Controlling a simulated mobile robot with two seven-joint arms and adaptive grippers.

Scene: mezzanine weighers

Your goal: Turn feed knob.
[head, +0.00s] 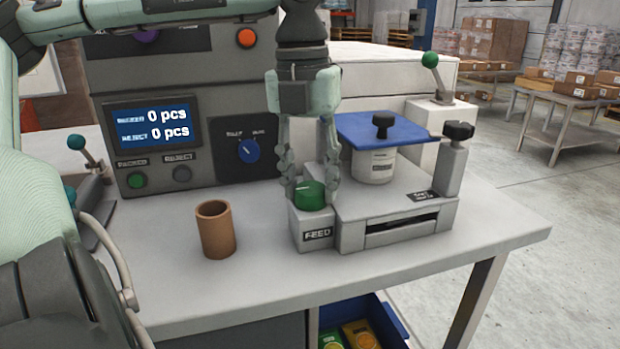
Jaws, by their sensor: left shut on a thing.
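The feed knob (310,196) is a green, round knob on top of a small grey box labelled FEED (317,235), near the middle of the bench. My left gripper (308,186) points straight down over it, with one finger on each side of the knob. It is shut on the knob, and the fingers partly hide its sides. My right gripper is not in view.
A brown cup (215,229) stands left of the feed box. A weigher with a blue plate (382,130) and a black clamp knob (458,131) stands close on the right. Behind is a panel with a screen (153,126) reading 0 pcs and a blue selector (249,151).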

